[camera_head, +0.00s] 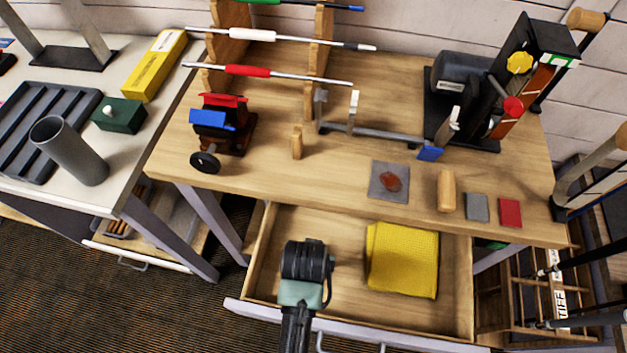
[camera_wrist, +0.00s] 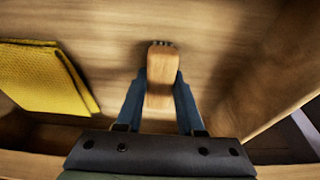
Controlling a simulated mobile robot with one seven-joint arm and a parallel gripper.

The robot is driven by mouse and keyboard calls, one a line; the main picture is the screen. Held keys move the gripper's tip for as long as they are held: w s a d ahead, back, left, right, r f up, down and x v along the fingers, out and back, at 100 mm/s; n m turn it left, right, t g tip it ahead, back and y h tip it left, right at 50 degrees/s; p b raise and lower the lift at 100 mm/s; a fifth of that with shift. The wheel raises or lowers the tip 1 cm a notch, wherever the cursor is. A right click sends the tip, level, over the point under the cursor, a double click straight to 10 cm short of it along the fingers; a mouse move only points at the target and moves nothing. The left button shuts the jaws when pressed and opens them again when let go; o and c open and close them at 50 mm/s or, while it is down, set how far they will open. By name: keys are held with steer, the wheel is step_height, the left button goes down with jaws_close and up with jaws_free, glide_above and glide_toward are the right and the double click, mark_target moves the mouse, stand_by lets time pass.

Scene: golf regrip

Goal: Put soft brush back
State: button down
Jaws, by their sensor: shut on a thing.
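The soft brush (camera_wrist: 160,92) has a light wooden body, with a short dark row of bristles at its far end in the wrist view. My gripper (camera_wrist: 162,78) is shut on it, one blue-grey finger on each side. In the head view my gripper (camera_head: 306,262) is over the left part of the open drawer (camera_head: 350,235), and it hides the brush there. The drawer's wooden floor shows behind the brush. I cannot tell whether the brush touches that floor.
A folded yellow cloth (camera_head: 402,260) lies in the drawer, to the right of my gripper. The workbench (camera_head: 340,170) above holds a grey pad (camera_head: 389,181), a wooden block (camera_head: 446,191), a red block (camera_head: 510,213), a vise (camera_head: 222,125) and a clamp bar (camera_head: 370,132).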

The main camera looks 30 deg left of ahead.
steer(key=shift+f, duration=0.15)
steer(key=c, duration=0.5)
jaws_free()
steer(key=p+v, duration=0.1)
steer(key=v, duration=1.1)
